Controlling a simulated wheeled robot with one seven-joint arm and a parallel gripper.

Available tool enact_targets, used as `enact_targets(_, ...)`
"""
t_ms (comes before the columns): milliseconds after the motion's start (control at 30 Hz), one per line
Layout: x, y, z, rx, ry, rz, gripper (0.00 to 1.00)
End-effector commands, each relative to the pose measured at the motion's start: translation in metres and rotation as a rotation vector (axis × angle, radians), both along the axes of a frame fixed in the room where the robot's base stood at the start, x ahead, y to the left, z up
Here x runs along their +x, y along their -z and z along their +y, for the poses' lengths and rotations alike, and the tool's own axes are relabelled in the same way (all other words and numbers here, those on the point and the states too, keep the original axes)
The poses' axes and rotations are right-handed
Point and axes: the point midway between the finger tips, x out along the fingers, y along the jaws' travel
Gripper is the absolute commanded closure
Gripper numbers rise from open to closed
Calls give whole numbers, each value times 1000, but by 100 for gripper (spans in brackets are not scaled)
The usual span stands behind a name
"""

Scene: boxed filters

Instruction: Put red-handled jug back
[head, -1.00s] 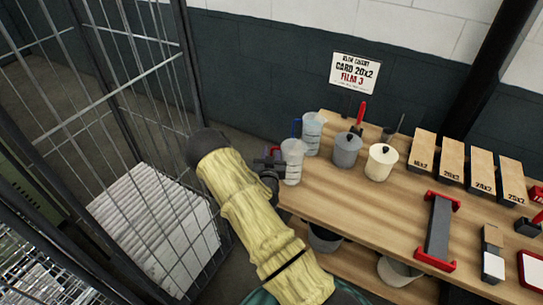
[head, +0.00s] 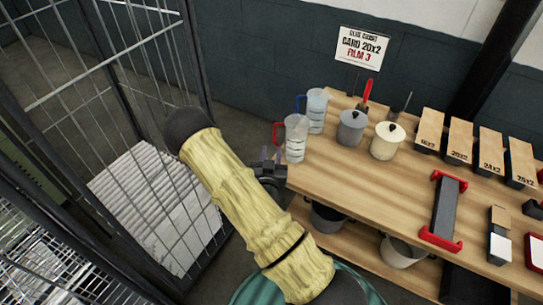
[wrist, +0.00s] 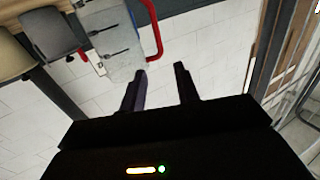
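The red-handled jug (head: 296,138) is a clear measuring jug standing on the wooden table near its left end. Its red handle points left in the head view. In the wrist view the jug (wrist: 110,45) and its red handle (wrist: 155,30) show at the top, just beyond the fingertips. My gripper (head: 268,158) is left of the jug by the table's left edge, apart from it. In the wrist view my gripper (wrist: 162,70) has its two fingers spread with nothing between them. A blue-handled jug (head: 317,108) stands right behind the red-handled one.
Labelled card boxes (head: 459,143) line the back right. A sign (head: 361,48) hangs on the wall. A wire cage (head: 130,120) stands left of my arm. Buckets (head: 403,250) sit on the lower shelf.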

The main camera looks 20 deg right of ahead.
Motion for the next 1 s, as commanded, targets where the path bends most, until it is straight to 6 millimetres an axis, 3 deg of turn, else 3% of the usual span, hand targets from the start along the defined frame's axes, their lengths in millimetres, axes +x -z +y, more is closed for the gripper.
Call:
enact_targets(633, 1, -1, -2, 32, 15, 25, 68)
enact_targets(833, 3, 2, -2, 190, 66, 187, 68)
enact_targets(1000, -5, -2, 14, 344, 50, 392, 68)
